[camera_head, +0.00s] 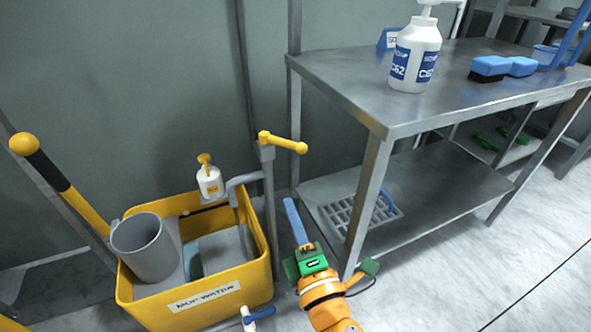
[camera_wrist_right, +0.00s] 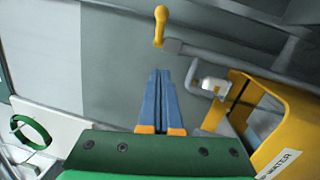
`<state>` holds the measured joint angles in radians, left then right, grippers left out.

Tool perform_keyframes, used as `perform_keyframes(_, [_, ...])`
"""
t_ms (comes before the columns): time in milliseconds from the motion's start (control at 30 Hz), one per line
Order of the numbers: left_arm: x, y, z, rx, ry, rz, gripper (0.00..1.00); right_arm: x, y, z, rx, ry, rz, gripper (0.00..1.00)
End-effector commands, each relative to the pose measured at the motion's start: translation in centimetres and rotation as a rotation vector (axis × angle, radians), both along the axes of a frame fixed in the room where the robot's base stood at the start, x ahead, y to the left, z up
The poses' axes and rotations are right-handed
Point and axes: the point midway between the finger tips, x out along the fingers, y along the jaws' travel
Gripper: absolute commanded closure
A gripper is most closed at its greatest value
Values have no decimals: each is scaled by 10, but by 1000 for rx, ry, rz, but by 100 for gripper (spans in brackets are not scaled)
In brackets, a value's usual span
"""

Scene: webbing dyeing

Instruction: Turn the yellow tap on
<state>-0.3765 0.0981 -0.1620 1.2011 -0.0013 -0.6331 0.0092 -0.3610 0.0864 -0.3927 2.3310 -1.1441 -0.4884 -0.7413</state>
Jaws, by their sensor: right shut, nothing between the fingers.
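The yellow tap (camera_head: 283,142) is a yellow lever handle on top of a grey standpipe, with a spout over a yellow mop-water tub. In the head view the lever points to the right. In the right wrist view the tap handle (camera_wrist_right: 160,25) stands ahead of the fingertips. My right gripper (camera_head: 290,205) has blue fingers, is shut and empty, and is below the tap handle, apart from it. The shut fingers (camera_wrist_right: 159,75) show side by side in the wrist view. My left gripper is not in view.
The yellow tub (camera_head: 264,265) labelled mop water holds a grey jug (camera_head: 145,247). A white pump bottle (camera_head: 209,182) is by the tub's back edge. A metal table (camera_head: 385,95) with a white bottle (camera_head: 415,55) stands right of the tap. A blue-handled valve (camera_head: 260,314) sits at the tub's front.

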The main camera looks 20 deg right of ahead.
Motion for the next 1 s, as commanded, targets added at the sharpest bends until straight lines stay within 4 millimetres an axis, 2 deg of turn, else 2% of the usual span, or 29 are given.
perform_keyframes(167, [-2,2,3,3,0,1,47,17,1,7,-11,-8,0,100])
perform_keyframes(567, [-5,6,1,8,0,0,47,102,-5,17,-8,-7,-2,100])
perform_keyframes(767, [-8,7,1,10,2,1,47,120,-29,22,-9,-5,-1,100])
perform_keyframes(1000, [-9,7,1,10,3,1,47,125,-34,23,-6,-3,0,100])
